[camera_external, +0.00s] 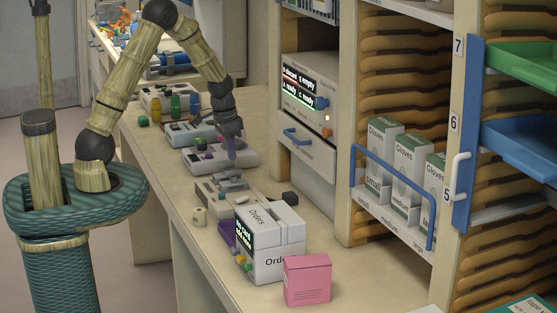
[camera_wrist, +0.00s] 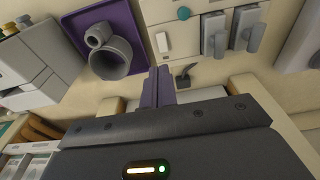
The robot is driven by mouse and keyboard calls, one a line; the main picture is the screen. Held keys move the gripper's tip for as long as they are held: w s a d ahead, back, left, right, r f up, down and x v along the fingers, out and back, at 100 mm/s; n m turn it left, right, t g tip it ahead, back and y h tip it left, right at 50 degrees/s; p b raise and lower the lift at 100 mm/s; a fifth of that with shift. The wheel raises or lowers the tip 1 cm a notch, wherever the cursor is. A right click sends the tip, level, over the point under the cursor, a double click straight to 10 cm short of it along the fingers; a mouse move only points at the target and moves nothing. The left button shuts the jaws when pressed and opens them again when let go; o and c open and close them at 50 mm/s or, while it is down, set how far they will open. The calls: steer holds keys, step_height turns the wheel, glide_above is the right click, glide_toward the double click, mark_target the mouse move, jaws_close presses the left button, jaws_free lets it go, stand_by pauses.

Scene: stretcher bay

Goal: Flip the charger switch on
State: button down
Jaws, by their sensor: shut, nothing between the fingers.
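In the wrist view a pale unit (camera_wrist: 200,40) at the top carries a white rocker (camera_wrist: 163,42), a teal round button (camera_wrist: 183,13) and grey upright blocks (camera_wrist: 214,38). It looks like the charger, but no label is readable. My gripper (camera_wrist: 158,78) is shut and empty, its purple fingers pointing towards the unit, below the rocker in the picture. A small dark lever-like piece (camera_wrist: 184,75) lies just right of the fingertips. In the external view my gripper (camera_external: 230,154) hangs low over the bench devices. The rocker's position cannot be told.
A purple tray (camera_wrist: 75,27) with grey cups is left of the unit in the wrist view. On the bench (camera_external: 195,275), an Orders box (camera_external: 275,262) and a pink box (camera_external: 307,280) stand in front. A shelf cabinet with glove boxes (camera_external: 385,150) borders the right side.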

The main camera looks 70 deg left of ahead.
mark_target(246, 197)
steer(key=shift+r, duration=0.2)
steer(key=shift+f+b, duration=0.1)
steer(key=shift+b, duration=0.25)
steer(key=b, duration=0.1)
steer(key=w+b, duration=0.1)
steer(key=b, duration=0.1)
steer(key=shift+a+r+t, duration=0.15)
steer(key=shift+r+t, duration=0.15)
steer(key=shift+t, duration=0.1)
steer(key=p+x, duration=0.3)
steer(key=x, duration=1.1)
steer(key=shift+p, duration=0.4)
